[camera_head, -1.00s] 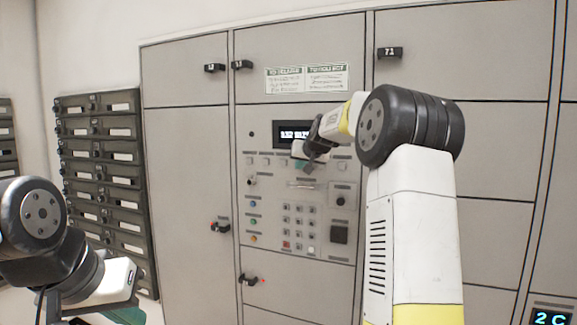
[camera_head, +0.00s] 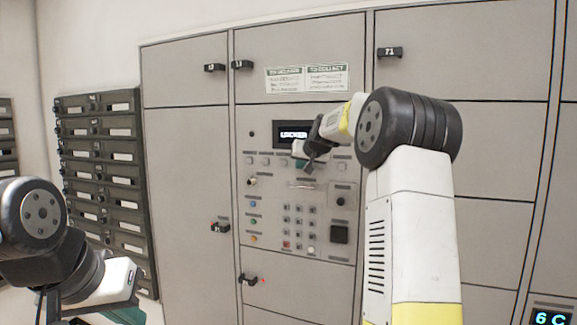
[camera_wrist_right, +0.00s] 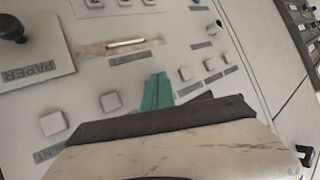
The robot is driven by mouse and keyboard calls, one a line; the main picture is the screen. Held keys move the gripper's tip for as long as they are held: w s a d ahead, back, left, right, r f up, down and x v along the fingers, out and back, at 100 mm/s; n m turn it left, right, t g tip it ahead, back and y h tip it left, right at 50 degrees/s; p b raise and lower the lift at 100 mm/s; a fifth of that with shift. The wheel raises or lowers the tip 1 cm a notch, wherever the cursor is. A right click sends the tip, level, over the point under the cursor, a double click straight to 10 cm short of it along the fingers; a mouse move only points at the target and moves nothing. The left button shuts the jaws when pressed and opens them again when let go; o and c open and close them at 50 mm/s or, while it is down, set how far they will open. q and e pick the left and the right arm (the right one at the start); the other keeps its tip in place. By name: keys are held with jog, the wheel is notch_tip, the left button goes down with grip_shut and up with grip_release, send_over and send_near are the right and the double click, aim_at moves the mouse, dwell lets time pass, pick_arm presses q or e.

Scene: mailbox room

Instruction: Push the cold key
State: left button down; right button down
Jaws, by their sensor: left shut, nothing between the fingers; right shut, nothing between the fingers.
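My right gripper (camera_head: 303,162) is shut and empty in front of the grey control panel (camera_head: 328,245), below its display. In the right wrist view its teal fingertips (camera_wrist_right: 157,92) point at the panel, over the row of pale square keys (camera_wrist_right: 110,101). I cannot tell whether they touch it. Labels under the keys are mostly unreadable, so I cannot tell which one is the cold key. In the head view, part of this row (camera_head: 265,161) shows left of the gripper, which hides the middle. My left gripper (camera_head: 128,317) is shut and empty at the lower left.
The display (camera_head: 292,134) reads "LOCKER". A keypad (camera_head: 300,227) and blue, green and orange buttons (camera_head: 253,221) sit lower on the panel. Dark mailboxes (camera_head: 100,170) stand at the left. A small screen (camera_head: 551,318) at the lower right reads "6 C".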

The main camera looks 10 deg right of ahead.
jog(key=shift+s+a, duration=0.4)
jog(key=shift+s, duration=0.2)
jog(key=shift+s+a, duration=0.7)
jog(key=shift+s, duration=0.35)
jog(key=shift+s+a, duration=0.7)
jog(key=shift+s, duration=0.35)
